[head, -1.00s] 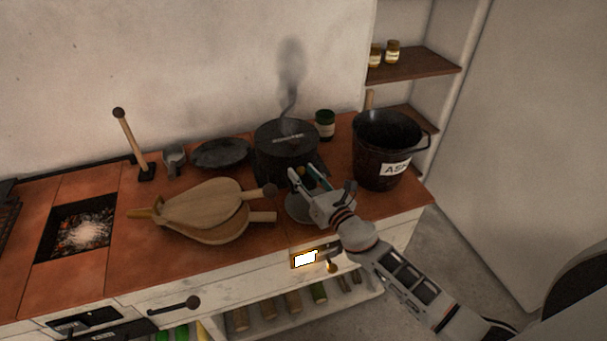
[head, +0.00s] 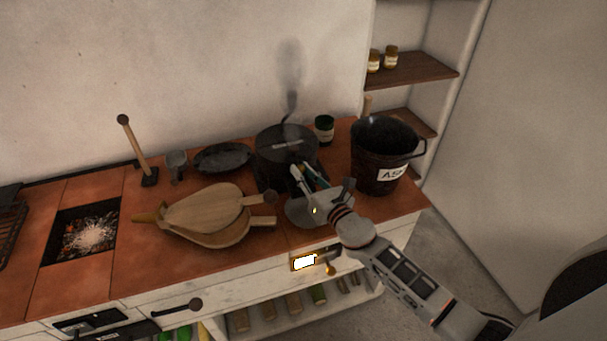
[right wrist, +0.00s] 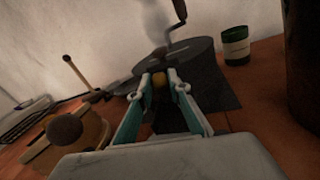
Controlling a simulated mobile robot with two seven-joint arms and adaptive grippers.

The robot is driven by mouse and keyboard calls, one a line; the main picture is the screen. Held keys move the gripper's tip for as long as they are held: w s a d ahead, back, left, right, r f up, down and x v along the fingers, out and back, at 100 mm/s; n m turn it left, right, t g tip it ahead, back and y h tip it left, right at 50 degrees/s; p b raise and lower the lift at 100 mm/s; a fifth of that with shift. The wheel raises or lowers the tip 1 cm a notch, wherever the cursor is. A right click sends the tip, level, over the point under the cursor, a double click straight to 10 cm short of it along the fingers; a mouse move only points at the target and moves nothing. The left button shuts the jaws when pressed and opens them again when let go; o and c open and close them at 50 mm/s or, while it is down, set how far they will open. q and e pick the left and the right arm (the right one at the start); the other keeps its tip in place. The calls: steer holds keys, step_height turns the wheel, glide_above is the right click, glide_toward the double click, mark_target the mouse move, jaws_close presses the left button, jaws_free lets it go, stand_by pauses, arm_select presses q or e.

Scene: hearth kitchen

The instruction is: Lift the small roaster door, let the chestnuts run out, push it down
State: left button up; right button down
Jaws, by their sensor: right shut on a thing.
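The roaster (head: 286,142) is a dark round drum on a dark stand at the back of the tiled worktop, with a crank on top. My right gripper (head: 305,170) reaches its front from the right. In the right wrist view, its fingers (right wrist: 158,84) are shut on a small brass-coloured knob (right wrist: 159,79) at the roaster's front. The small door itself is mostly hidden behind the fingers, so I cannot tell how high it sits. A grey round dish (head: 298,213) lies below, partly covered by the gripper. I make out no chestnuts clearly. My left gripper is out of view.
The ash bucket (head: 376,166) stands close to the right of the roaster, near my right arm. A green jar (head: 324,129) is behind. Wooden bellows (head: 205,212) lie to the left, and a bed of embers (head: 88,232) glows farther left. Smoke rises above the roaster.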

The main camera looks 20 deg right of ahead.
steer(key=shift+r+p, duration=0.45)
steer(key=shift+r, duration=0.45)
steer(key=c, duration=1.9)
jaws_free()
steer(key=shift+f, duration=0.1)
steer(key=shift+s+d, duration=0.15)
steer(key=shift+s, duration=0.35)
steer(key=v, duration=1.1)
